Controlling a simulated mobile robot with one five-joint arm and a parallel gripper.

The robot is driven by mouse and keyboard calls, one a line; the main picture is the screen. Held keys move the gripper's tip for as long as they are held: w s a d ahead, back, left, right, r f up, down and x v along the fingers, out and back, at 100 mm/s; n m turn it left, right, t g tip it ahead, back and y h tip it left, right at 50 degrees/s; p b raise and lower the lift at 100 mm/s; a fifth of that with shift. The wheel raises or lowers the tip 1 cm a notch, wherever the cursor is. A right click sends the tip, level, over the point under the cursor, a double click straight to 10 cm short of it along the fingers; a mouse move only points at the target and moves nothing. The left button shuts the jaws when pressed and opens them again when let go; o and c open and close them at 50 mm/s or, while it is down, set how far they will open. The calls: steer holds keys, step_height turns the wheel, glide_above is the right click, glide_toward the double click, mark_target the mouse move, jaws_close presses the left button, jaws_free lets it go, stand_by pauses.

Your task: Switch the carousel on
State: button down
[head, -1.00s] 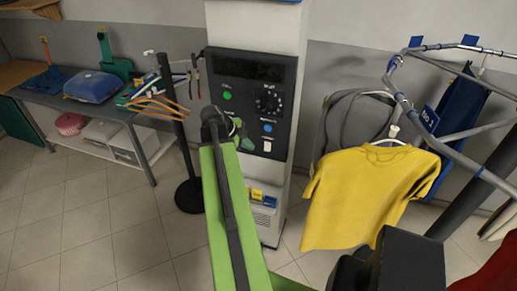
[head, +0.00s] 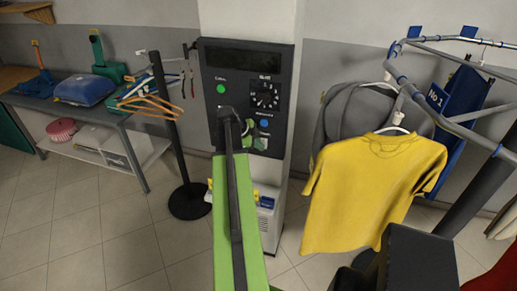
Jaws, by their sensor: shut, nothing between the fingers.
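The dark control panel (head: 285,60) is on the white pillar in the middle. It has a dark display, a green button (head: 222,88) at left, a round dial (head: 265,95) at right and a blue button (head: 264,123) under the dial. A small pale switch (head: 260,143) sits below the blue button, close to my gripper. My green and black arm reaches up to the panel's lower part. My gripper (head: 247,131) is shut and empty, left of the blue button; I cannot tell whether it touches the panel. The carousel (head: 432,47) is a grey rail at right with hanging clothes.
A yellow shirt (head: 370,195) and a grey garment (head: 345,120) hang right of the panel. A table (head: 50,108) with a blue bundle is farther left.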

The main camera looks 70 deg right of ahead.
steer(key=shift+w+r+p, duration=0.1)
steer(key=shift+r+p, duration=0.5)
steer(key=shift+r, duration=0.15)
stand_by(0.3)
steer(key=w+a+r+p, duration=0.2)
steer(key=a+r+p, duration=0.4)
steer(key=a, duration=0.4)
steer(key=shift+w+a+r, duration=0.2)
steer(key=shift+w+a, duration=0.05)
